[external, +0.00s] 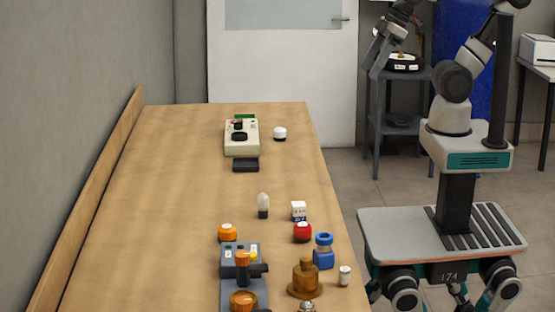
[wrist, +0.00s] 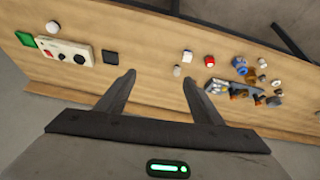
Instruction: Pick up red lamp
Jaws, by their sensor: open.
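The red lamp (external: 302,233), a small round red thing with a white top, stands on the wooden table near its right edge in the external view. In the wrist view the red lamp (wrist: 209,62) is right of my fingers, beyond their tips. My gripper (wrist: 158,85) is open and empty, with its two dark fingers spread. In the external view my gripper (external: 377,58) is raised high beyond the table's right edge, well apart from the lamp.
A white-and-blue box (external: 299,211) stands close behind the lamp. A blue jar-like thing (external: 323,251), an amber bottle (external: 305,279) and an orange-topped lamp (external: 227,232) are nearby. A beige device (external: 241,138) stands farther back. The table's left side (external: 150,210) is clear.

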